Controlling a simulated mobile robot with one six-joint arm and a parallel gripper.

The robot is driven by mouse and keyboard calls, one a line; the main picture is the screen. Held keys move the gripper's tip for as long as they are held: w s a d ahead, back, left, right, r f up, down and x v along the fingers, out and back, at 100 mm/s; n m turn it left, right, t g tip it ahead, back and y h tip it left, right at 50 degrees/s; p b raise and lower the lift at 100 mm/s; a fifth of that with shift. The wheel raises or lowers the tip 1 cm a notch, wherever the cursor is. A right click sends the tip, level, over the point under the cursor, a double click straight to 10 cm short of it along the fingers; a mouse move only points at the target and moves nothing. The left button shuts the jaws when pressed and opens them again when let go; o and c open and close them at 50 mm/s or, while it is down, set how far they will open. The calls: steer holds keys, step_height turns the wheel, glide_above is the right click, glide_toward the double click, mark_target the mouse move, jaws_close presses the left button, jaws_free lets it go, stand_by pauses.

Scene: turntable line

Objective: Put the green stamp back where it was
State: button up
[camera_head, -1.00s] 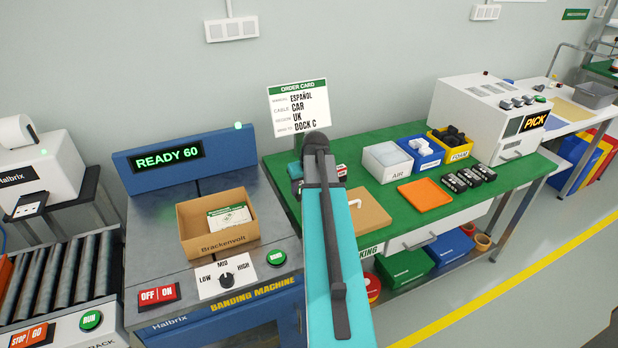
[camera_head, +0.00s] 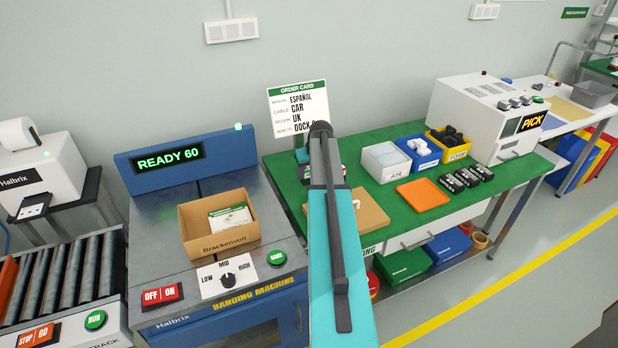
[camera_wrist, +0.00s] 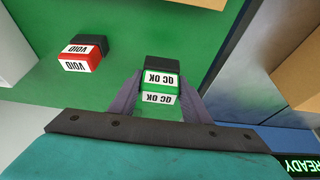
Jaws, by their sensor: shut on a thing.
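The green stamp (camera_wrist: 160,86), with a black top and white "QC OK" labels, is between the fingers of my gripper (camera_wrist: 159,92) in the wrist view. The gripper is shut on it. Green table surface shows around it; I cannot tell whether it touches the table. The red stamp (camera_wrist: 80,60), marked "VOID", stands on the green table a little to the left in the wrist view. In the head view my arm hides the green stamp and the gripper's fingers.
The green packing table (camera_head: 420,222) holds a brown cardboard piece (camera_head: 362,210), an orange tray (camera_head: 423,193) and small bins. The order card (camera_head: 299,110) stands at its back left. The banding machine (camera_head: 165,220) with an open Brackenvolt box (camera_head: 222,242) is left of it.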

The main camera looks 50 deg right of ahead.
mark_target(309, 178)
steer(key=shift+w+d, duration=0.2)
steer(key=shift+d, duration=0.1)
steer(key=shift+f, duration=0.1)
steer(key=shift+f+p, duration=0.75)
steer(key=shift+f, duration=0.95)
steer(key=shift+f, duration=0.15)
steer(key=o, duration=0.8)
steer(key=shift+o, duration=0.2)
steer(key=shift+r, duration=0.25)
steer(key=b+v, duration=0.2)
steer(key=v, duration=1)
